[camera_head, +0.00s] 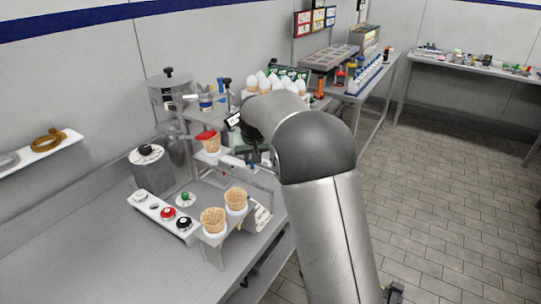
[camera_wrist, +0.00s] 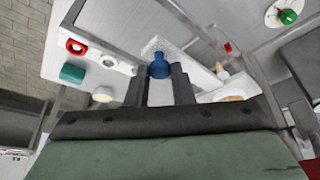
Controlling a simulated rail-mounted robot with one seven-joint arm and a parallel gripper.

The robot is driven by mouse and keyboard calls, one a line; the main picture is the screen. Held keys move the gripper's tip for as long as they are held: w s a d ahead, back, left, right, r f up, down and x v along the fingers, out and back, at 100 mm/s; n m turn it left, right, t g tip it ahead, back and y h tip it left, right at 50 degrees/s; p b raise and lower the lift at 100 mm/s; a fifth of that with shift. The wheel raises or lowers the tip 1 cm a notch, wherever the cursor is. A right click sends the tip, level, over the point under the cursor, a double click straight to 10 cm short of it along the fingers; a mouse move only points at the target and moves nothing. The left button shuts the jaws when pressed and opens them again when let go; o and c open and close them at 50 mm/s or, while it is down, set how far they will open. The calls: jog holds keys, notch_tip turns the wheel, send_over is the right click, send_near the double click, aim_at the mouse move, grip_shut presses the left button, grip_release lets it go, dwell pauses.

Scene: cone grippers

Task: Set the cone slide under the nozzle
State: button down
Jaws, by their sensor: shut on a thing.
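My gripper (camera_wrist: 159,76) is shut on a blue knob (camera_wrist: 159,64) in the wrist view, with one dark finger on each side of it. The knob appears to belong to the cone slide, whose white bar (camera_wrist: 203,75) runs off to the right. In the head view a waffle cone with a red top (camera_head: 210,144) stands upright on a white holder (camera_head: 212,157), left of my gripper. My arm hides most of my gripper there. A metal dispenser (camera_head: 168,92) stands behind and left of the cone. I cannot clearly make out its nozzle or whether the cone is under it.
A row of white-topped cones (camera_head: 277,82) stands behind. The steel counter (camera_head: 90,250) is clear at the front left.

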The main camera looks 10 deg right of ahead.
jog(key=shift+w+a+r, duration=0.1)
jog(key=shift+a, duration=0.05)
jog(key=c, duration=1.3)
grip_release()
jog(key=shift+w+a, duration=0.1)
jog(key=b+v, duration=0.1)
jog(key=v, duration=1.6)
jog(key=shift+s+r, duration=0.1)
jog(key=shift+s, duration=0.15)
jog(key=s+d+f+g, duration=0.1)
jog(key=s+f, duration=0.5)
jog(key=s, duration=0.6)
jog(key=s+d+f+g, duration=0.1)
jog(key=s+d+f, duration=0.3)
jog(key=s+f, duration=0.3)
jog(key=s+d+f+g, duration=0.2)
jog(key=s+f, duration=0.5)
jog(key=s, duration=1)
jog(key=shift+s+d, duration=0.1)
jog(key=shift+d, duration=0.2)
